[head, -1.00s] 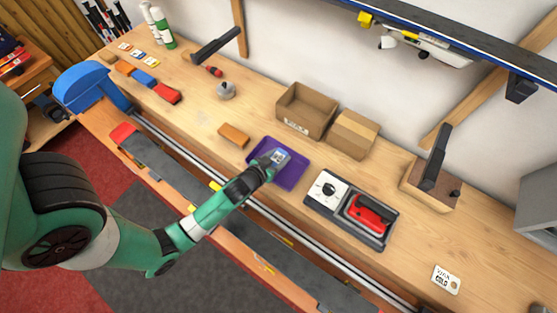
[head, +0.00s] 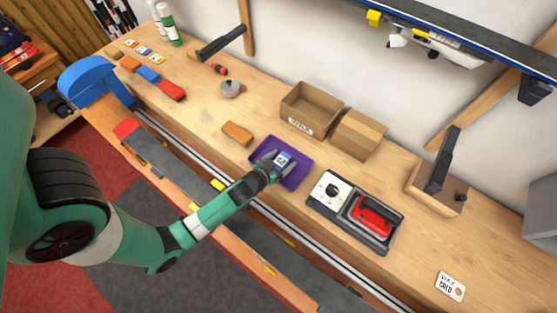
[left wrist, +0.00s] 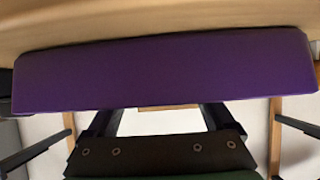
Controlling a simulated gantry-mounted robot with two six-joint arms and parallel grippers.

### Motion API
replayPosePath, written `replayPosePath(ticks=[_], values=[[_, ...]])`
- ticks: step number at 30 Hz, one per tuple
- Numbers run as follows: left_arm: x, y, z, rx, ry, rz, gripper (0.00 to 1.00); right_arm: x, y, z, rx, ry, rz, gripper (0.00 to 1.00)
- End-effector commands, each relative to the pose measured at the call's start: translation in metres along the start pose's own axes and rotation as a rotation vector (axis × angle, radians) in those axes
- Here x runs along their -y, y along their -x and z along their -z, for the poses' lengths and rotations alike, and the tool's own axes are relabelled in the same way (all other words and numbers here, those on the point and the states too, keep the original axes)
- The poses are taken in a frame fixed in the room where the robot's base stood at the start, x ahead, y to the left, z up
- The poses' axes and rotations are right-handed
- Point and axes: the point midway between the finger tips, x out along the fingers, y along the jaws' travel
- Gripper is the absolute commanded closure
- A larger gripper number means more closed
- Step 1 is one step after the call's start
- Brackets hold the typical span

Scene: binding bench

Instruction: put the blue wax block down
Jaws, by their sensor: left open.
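My left gripper (head: 278,165) is open over the purple tray (head: 297,178), its fingers on either side of a small blue-and-white piece (head: 283,159). I cannot tell for certain whether this piece is the blue wax block, or whether it touches a finger. A plain blue block (head: 148,74) also lies at the back left of the bench, between an orange and a red one. In the left wrist view the purple tray (left wrist: 165,75) fills the middle. The dark fingers stand apart below it, and no blue block shows there. My right gripper is not in view.
An orange bar (head: 237,133) lies left of the tray. An open cardboard box (head: 310,127) and a closed one (head: 358,135) stand behind it. A device with a red part (head: 372,216) sits to the right.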

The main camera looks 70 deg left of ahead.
Motion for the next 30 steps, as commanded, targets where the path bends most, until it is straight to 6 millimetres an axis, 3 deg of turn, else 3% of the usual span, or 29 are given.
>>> replayPosePath(ticks=[5,12,18,30], values=[[-0.001,0.023,0.002,0.001,-0.001,-0.002,0.13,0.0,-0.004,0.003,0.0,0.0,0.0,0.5],[-0.001,0.082,0.0,0.002,-0.003,-0.004,0.13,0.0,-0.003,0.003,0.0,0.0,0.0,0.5],[-0.001,0.114,0.0,0.001,-0.003,-0.003,0.13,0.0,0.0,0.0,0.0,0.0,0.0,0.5],[0.0,0.121,0.002,0.0,0.0,0.0,0.13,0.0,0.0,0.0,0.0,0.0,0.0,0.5]])
